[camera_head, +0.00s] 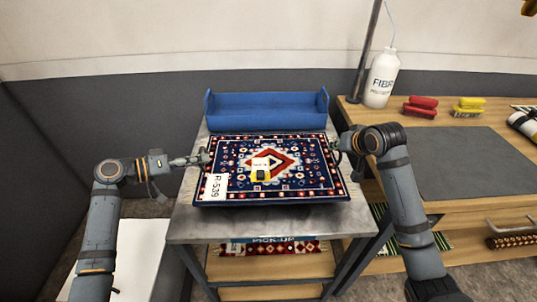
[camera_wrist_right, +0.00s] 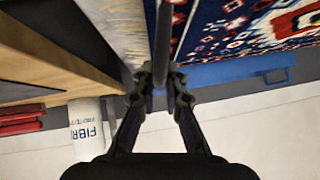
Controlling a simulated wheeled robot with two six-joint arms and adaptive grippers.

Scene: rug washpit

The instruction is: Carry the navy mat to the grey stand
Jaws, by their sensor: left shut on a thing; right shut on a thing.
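The navy mat (camera_head: 222,159), with a red, white and blue rug pattern, lies flat over the grey top of the grey stand (camera_head: 190,228). I cannot tell whether it touches the top. A white R-539 tag (camera_head: 216,187) and a small yellow-and-black item with a white label (camera_head: 260,174) lie on it. My left gripper (camera_head: 205,157) is shut at the mat's left side. My right gripper (camera_head: 336,146) is shut at its right side; in the right wrist view its fingers (camera_wrist_right: 160,76) close on a thin grey bar beside the patterned mat (camera_wrist_right: 225,35).
A blue tray (camera_head: 267,122) stands behind the mat. A wooden bench (camera_head: 455,205) at right holds a white bottle (camera_head: 381,80), red brushes (camera_head: 420,106) and yellow brushes (camera_head: 468,106). A patterned rug (camera_head: 270,250) lies on the stand's lower shelf. Bare grey top shows in front of the mat.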

